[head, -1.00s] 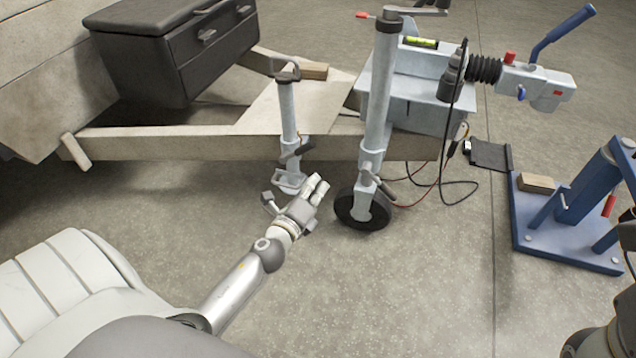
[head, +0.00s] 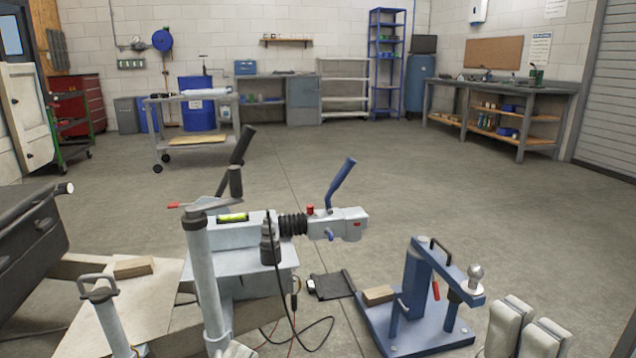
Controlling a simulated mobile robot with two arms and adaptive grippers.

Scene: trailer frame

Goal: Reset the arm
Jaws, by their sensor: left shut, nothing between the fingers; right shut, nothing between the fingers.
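My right gripper (head: 526,333) shows at the bottom right with its pale grey fingers shut and empty. It is in front of and to the right of the blue hitch stand, apart from it. Pale tips that appear to be my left gripper (head: 236,350) just show at the bottom edge, shut, beside the lower jockey wheel post (head: 205,278). The rest of the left gripper and its arm are below the picture.
The trailer coupling (head: 345,225) juts out at middle height. A blue hitch stand (head: 415,290) with a wooden block (head: 379,294) stands to its right. Black cables hang under the coupling. Open concrete floor stretches to workbenches (head: 500,90) and a cart (head: 190,110) at the back.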

